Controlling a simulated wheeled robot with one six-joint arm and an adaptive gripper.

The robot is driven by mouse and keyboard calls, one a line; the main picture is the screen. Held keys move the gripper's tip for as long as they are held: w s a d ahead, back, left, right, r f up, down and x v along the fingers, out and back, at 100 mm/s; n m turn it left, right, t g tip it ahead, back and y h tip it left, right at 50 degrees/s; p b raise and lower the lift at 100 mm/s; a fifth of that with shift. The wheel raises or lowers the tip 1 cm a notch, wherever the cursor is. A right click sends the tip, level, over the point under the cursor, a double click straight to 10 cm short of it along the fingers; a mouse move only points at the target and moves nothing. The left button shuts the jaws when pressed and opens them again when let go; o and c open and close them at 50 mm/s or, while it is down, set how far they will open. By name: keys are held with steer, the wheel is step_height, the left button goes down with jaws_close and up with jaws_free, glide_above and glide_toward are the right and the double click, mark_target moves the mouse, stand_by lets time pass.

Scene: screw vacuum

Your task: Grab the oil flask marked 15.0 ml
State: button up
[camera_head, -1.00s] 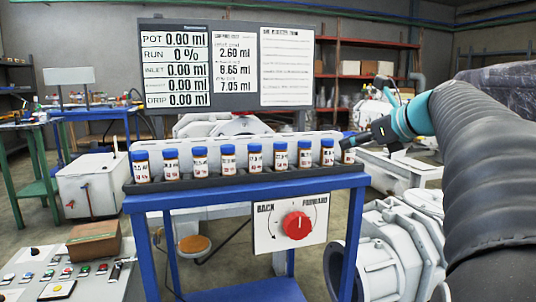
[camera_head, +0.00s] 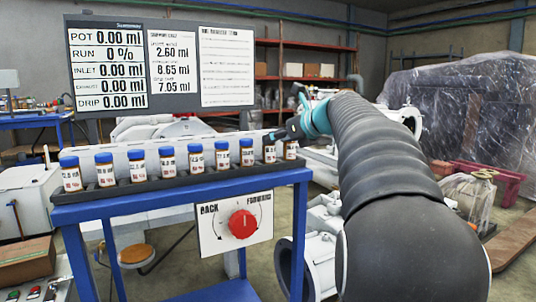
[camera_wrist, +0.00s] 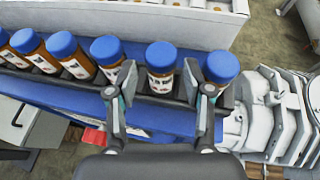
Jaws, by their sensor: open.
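A row of several brown oil flasks with blue caps stands upright in a dark rack (camera_head: 180,178). Their labels are too small or blurred to read surely, so I cannot tell which is marked 15.0 ml. My gripper (camera_head: 274,136) is at the right end of the row. In the wrist view my gripper (camera_wrist: 159,78) is open, with a finger on each side of the second flask from the right (camera_wrist: 161,57); I cannot tell whether they touch it. That flask also shows in the head view (camera_head: 269,154), its cap partly hidden. The rightmost flask (camera_wrist: 220,68) is close beside the right finger.
The rack sits on a blue stand (camera_head: 180,195) with a red dial (camera_head: 242,224) on its front. A white box-like panel (camera_wrist: 130,20) runs behind the row. A display board (camera_head: 160,65) stands behind. Other flasks (camera_wrist: 107,52) stand close on the left.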

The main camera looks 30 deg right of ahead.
steer(key=x, duration=0.4)
steer(key=shift+w+f+b, duration=0.1)
steer(key=shift+w+b, duration=0.1)
steer(key=shift+b, duration=0.1)
jaws_close()
